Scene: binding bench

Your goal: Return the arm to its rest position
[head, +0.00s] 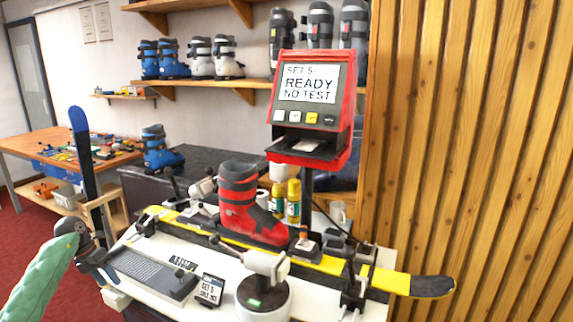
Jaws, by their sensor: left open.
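My left arm (42,278), in a pale green sleeve, comes in from the lower left. Its dark gripper (108,274) is at the left end of the white bench (125,243), beside a dark grey keypad unit (150,272). The gripper is open and I see nothing between its fingers. A red ski boot (238,198) stands upright on a yellow and black ski (325,262) lying across the bench, well to the right of the gripper. My right gripper is not in view.
A red display unit (313,108) reading "READY NO TEST" rises behind the ski. A white device (265,264) on a round base and a small sign (209,290) stand at the bench front. A blue ski (83,150) stands upright behind my left gripper. A slatted wooden wall (480,140) closes the right.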

